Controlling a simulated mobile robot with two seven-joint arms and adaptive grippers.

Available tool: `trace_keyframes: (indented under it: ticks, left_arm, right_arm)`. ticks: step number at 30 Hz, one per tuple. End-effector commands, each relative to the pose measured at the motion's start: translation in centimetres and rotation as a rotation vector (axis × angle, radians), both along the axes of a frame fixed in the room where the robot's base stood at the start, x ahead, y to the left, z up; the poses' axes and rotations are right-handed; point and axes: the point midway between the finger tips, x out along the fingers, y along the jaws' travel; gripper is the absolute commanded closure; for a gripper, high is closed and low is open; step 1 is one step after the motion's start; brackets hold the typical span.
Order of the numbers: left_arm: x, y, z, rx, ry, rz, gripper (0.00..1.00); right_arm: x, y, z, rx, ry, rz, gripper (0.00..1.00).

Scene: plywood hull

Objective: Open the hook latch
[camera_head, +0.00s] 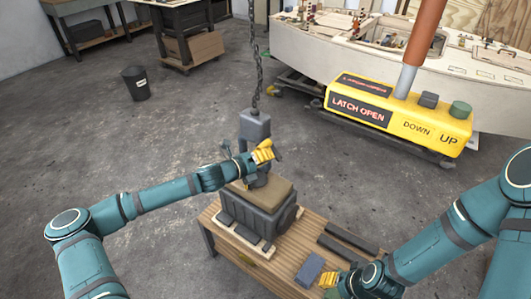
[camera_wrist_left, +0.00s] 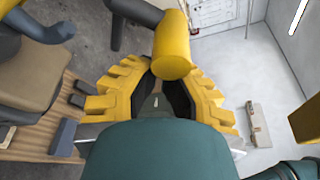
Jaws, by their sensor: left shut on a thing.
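The grey hook block (camera_head: 255,128) hangs on a dark chain, with the hook (camera_head: 257,178) below it, partly hidden by my left gripper. My left gripper (camera_head: 264,151) is at the lower front of the block. In the left wrist view its yellow fingers (camera_wrist_left: 163,88) are shut on a yellow rounded piece (camera_wrist_left: 172,48), which looks like the hook latch's handle. The latch itself is hard to make out.
A dark grey machine (camera_head: 256,212) with a tan top stands under the hook on a wooden bench (camera_head: 282,262). Dark bars (camera_head: 347,240) and a grey block (camera_head: 308,270) lie on it. A boat hull (camera_head: 350,50) is behind; a black bin (camera_head: 135,84) stands on open floor.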

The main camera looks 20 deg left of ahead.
Motion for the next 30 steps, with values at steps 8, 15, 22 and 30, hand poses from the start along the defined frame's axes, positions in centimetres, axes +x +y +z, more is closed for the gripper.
trace_keyframes:
  ticks: [8,15,22,30]
  left_arm:
    - [0.2,0.5,1.8,-0.225,0.085,0.006,1.0]
    - [0.3,0.9,2.3,-0.357,0.133,0.005,1.0]
    - [0.3,1.1,2.5,-0.426,0.158,0.003,1.0]
    - [0.4,1.1,2.4,-0.447,0.165,0.002,1.0]
  right_arm:
    - [0.9,-0.2,4.6,-0.002,-0.021,-0.017,0.53]
    - [0.8,-0.4,7.1,0.004,-0.022,-0.014,0.53]
    - [0.7,-0.4,8.3,0.006,-0.022,-0.013,0.53]
    - [0.7,-0.4,8.5,0.007,-0.022,-0.014,0.53]
